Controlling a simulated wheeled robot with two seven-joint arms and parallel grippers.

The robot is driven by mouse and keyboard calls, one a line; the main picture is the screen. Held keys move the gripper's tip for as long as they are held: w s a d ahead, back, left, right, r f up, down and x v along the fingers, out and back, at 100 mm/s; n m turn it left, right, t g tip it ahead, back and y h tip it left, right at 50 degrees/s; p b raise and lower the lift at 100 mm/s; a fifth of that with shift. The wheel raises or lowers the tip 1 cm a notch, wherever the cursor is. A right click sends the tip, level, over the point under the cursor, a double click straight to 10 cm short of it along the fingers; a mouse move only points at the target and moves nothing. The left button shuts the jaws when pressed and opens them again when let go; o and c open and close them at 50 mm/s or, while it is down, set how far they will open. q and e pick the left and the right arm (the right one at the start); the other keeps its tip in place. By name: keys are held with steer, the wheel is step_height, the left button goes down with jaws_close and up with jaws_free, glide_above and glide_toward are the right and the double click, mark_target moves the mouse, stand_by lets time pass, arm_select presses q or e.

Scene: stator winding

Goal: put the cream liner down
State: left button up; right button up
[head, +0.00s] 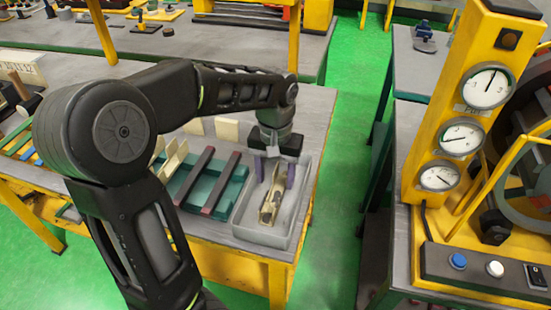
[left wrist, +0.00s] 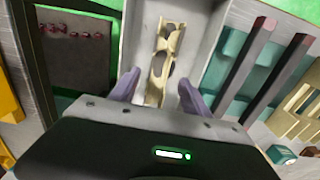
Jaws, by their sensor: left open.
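The cream liner (head: 271,196) is a pale, slotted channel-shaped piece. It lies inside a grey tray (head: 262,238) at the right end of the workbench. It also shows in the left wrist view (left wrist: 166,55), lengthwise in the tray (left wrist: 198,12). My left gripper (head: 273,172) is over the tray, pointing down, with its purple fingers apart. In the left wrist view the fingers (left wrist: 157,90) stand on either side of the liner's near end, with gaps between. Whether the liner rests flat on the tray floor is hard to tell. My right gripper is out of view.
A teal tray (head: 222,192) with dark red-ended bars (head: 197,176) stands left of the grey tray. More cream pieces (head: 173,156) lie left of it. The bench edge is just right of the grey tray. A yellow gauge panel (head: 460,120) stands across the green aisle.

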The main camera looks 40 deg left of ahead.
arm_select(q)
step_height(320, 180, up, 7)
steer(key=shift+f, duration=0.2)
stand_by(0.6)
